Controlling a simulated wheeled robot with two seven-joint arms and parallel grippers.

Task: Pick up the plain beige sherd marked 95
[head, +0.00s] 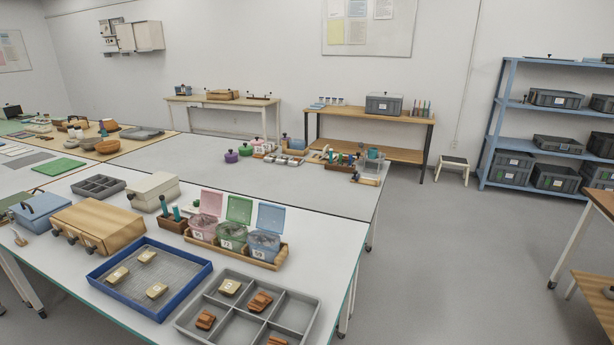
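Three plain beige sherds lie apart in the blue-rimmed tray (193,275) on the near table: one at the left (118,274), one at the back (147,256) and one at the front (156,290). Another beige sherd (229,287) lies in a back compartment of the grey divided tray (309,312). The beige sherds bear small dark marks. The marks are too small to read, so I cannot tell which sherd is 95. Neither of my grippers is in view.
Reddish-brown sherds (260,301) lie in other compartments of the grey tray. Three lidded tubs, pink (202,231), green (232,237) and blue (263,247), stand open in a wooden rack behind the trays. A wooden case (97,226) stands left of them.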

